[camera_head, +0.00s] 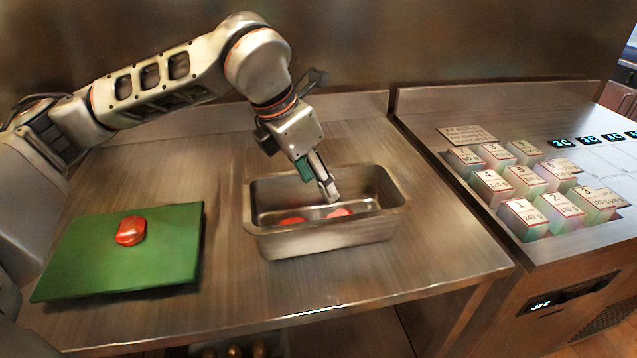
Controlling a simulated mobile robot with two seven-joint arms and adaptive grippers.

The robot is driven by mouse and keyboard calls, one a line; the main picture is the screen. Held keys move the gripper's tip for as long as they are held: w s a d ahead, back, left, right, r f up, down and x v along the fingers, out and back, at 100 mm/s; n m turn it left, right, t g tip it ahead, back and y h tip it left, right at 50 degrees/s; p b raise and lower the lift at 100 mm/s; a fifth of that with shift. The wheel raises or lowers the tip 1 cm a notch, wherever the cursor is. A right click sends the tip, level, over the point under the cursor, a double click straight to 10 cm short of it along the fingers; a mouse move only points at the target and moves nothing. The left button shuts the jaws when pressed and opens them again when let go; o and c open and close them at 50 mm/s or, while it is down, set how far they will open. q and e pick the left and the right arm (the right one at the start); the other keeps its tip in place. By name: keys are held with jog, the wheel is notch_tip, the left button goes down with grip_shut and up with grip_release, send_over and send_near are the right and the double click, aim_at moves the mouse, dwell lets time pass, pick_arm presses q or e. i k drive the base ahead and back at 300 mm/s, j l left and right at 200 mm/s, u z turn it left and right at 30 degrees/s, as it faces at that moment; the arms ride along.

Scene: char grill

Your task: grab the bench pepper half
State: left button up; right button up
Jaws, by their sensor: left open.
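A red pepper half (131,231) lies on the green cutting board (75,255) at the left of the steel bench. A steel pan (330,236) stands to its right, with red pieces (292,221) on its floor; they look like pepper halves. My left gripper (331,196) points down over the inside of the pan, open, its tips close to a red piece (340,213). I cannot tell whether they touch it. The fingers overlap each other in this view. My right gripper is not in view.
A panel with several numbered blocks (548,205) is at the right. A steel backsplash (220,118) runs behind the bench. The bench top (228,290) is bare between board and pan and along the front edge.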

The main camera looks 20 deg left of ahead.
aim_at(131, 230)
jog(key=k, duration=1)
